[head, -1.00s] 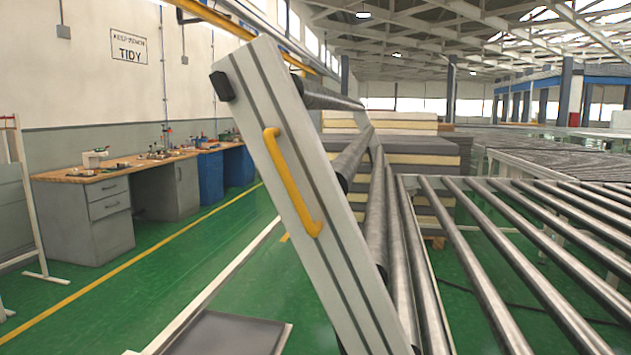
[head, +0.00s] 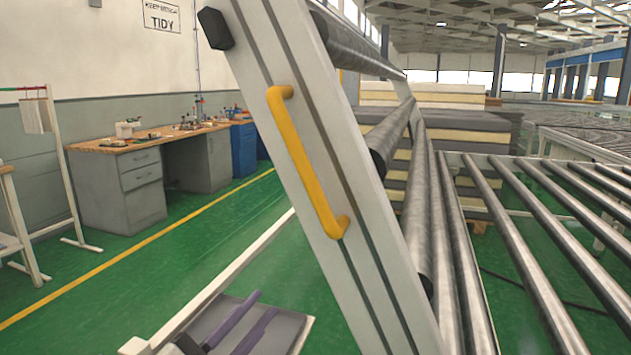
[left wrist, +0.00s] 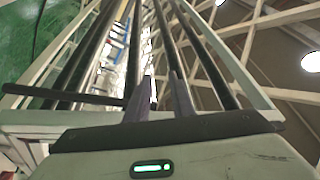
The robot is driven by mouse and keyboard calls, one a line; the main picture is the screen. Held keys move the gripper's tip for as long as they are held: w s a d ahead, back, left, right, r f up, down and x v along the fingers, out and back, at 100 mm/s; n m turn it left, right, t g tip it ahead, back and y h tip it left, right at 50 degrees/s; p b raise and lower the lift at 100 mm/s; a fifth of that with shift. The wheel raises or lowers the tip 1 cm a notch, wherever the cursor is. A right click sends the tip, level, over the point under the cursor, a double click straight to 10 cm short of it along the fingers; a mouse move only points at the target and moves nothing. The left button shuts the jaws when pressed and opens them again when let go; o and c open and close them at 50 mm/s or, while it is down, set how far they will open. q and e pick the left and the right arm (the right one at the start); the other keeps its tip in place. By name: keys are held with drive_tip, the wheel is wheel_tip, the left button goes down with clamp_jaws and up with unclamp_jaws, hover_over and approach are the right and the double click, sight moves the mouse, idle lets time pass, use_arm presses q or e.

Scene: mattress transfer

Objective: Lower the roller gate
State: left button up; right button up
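The roller gate (head: 300,110) stands tilted in the head view, a pale grey side frame with dark metal rollers behind it. A yellow handle (head: 306,165) is fixed on its outer side. My left gripper (head: 265,302) shows at the bottom of the head view, low and to the left of the handle and apart from it. Its two dark fingers are apart with nothing seen between them. In the left wrist view the fingers (left wrist: 161,78) also show a gap, with rollers (left wrist: 200,60) beyond. My right gripper is not in view.
The roller conveyor (head: 530,240) fills the right side. Stacked mattresses (head: 455,135) stand behind the gate. A workbench (head: 125,185) runs along the left wall, with a white rack (head: 50,150) nearer. Green floor (head: 190,265) is open between the bench and the gate.

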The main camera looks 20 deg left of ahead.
use_arm(q)
wheel_tip(320, 180, up, 12)
drive_tip(key=d+m+h, duration=0.1)
drive_tip(key=m+h, duration=0.6)
drive_tip(key=m, duration=0.2)
drive_tip(key=m+g+h+b, duration=0.2)
drive_tip(key=m+g, duration=0.9)
drive_tip(key=m, duration=1.2)
approach(308, 192)
wheel_tip(308, 192, up, 2)
drive_tip(key=w, duration=0.1)
drive_tip(key=p+x, duration=0.2)
drive_tip(key=x, duration=0.8)
drive_tip(key=shift+a, duration=0.1)
clamp_jaws()
